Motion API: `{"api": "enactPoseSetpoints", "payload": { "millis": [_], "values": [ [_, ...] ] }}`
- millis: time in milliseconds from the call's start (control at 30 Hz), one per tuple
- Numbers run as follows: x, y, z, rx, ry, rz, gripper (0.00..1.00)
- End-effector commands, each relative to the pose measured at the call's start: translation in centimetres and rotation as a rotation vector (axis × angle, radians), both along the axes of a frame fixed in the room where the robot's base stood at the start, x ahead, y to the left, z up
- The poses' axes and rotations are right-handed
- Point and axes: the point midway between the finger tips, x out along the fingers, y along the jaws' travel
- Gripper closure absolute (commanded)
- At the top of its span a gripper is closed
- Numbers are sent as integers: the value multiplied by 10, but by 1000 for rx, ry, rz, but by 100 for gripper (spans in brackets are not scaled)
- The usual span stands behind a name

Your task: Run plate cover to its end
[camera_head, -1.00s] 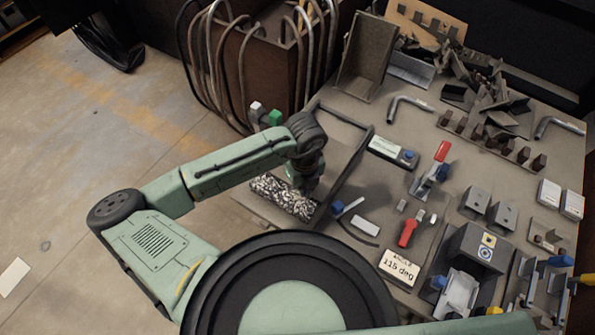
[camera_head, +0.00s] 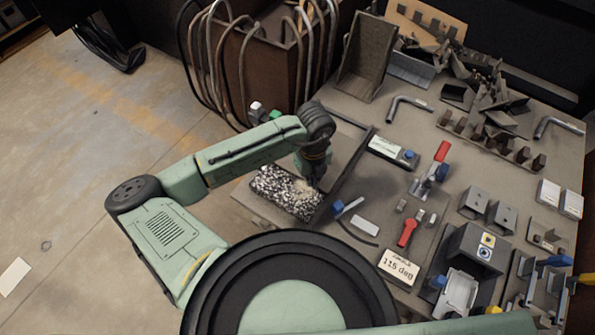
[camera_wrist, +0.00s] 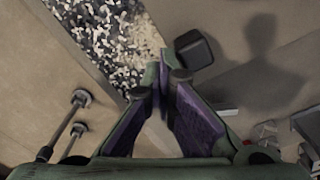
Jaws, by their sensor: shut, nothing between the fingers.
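A black-and-white speckled strip (camera_head: 283,194) lies at the left end of the bench, inside a shallow dark-edged frame (camera_head: 350,170). It also fills the upper left of the wrist view (camera_wrist: 95,35), with a paler patch near its right edge. I cannot tell for sure which part is the plate cover. A dark block (camera_wrist: 194,49) stands just right of the strip, close beyond my fingertips. My gripper (camera_head: 312,184) is above the strip's right end, pointing down. In the wrist view its fingers (camera_wrist: 162,78) are shut and empty, beside the block; contact is unclear.
Just right are a blue-ended tool (camera_head: 338,207), a red-handled tool (camera_head: 408,233) and a "115 deg" sign (camera_head: 398,267). Bent pipes and metal scraps crowd the back. A brown bin (camera_head: 262,62) with hoses stands behind. The floor at left is open.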

Motion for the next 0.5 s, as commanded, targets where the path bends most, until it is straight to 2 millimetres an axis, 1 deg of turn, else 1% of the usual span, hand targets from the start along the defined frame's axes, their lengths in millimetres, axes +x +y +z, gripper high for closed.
{"api": "enactPoseSetpoints", "payload": {
  "millis": [500],
  "values": [
    [15,-11,0,-1,0,0,100]
  ]
}}
